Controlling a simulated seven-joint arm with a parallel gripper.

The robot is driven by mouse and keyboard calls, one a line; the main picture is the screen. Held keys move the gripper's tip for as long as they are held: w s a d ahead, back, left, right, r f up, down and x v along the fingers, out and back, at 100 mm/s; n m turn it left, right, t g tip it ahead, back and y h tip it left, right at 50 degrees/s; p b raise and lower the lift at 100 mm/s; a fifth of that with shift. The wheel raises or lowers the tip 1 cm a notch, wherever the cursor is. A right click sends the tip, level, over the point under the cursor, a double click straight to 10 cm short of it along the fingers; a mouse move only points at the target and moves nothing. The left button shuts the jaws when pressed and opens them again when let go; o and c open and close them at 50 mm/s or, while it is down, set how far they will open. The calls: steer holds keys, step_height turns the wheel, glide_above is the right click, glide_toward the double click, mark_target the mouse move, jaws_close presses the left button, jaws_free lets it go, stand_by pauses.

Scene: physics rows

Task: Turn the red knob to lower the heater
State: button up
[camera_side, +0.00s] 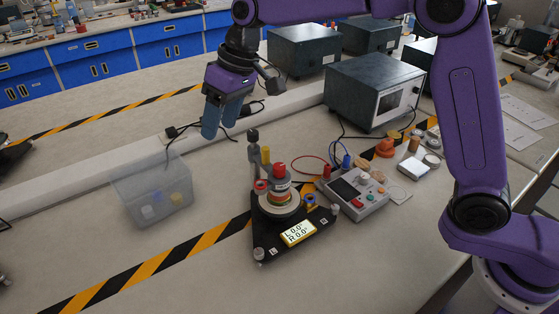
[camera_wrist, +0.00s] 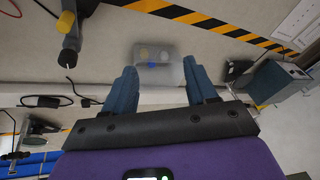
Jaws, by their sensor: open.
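A red-topped grey cylinder (camera_side: 280,171) stands on a black triangular instrument (camera_side: 270,238) at the centre of the side view. The instrument also carries a yellow post, a red-ringed part and a display. A control box (camera_side: 355,194) beside it has small red and orange knobs; I cannot tell which red part is the heater's knob. My gripper (camera_side: 216,121) is open and empty, pointing down, up and left of the instrument and apart from it. In the wrist view my gripper (camera_wrist: 160,70) shows both blue fingers spread with nothing gripped. A black post (camera_wrist: 70,45) stands at upper left there.
A translucent bin (camera_side: 152,198) with small coloured items sits left of the instrument; it also shows between the fingers in the wrist view (camera_wrist: 142,64). A dark box-shaped device (camera_side: 372,90) stands behind. Cables run near the control box.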

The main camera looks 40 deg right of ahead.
mark_target(279, 166)
steer(key=s+d+r+g+h, duration=0.1)
steer(key=d+r+h, duration=0.1)
steer(key=d, duration=0.4)
steer(key=s+d+r+g+h, duration=0.1)
steer(key=s+d+r+h, duration=0.1)
steer(key=d, duration=0.3)
steer(key=shift+m, duration=0.3)
step_height(279, 166, down, 18)
steer(key=shift+w+d+r, duration=0.1)
steer(key=shift+w+d, duration=0.05)
steer(key=shift+c, duration=0.3)
steer(key=c, duration=1)
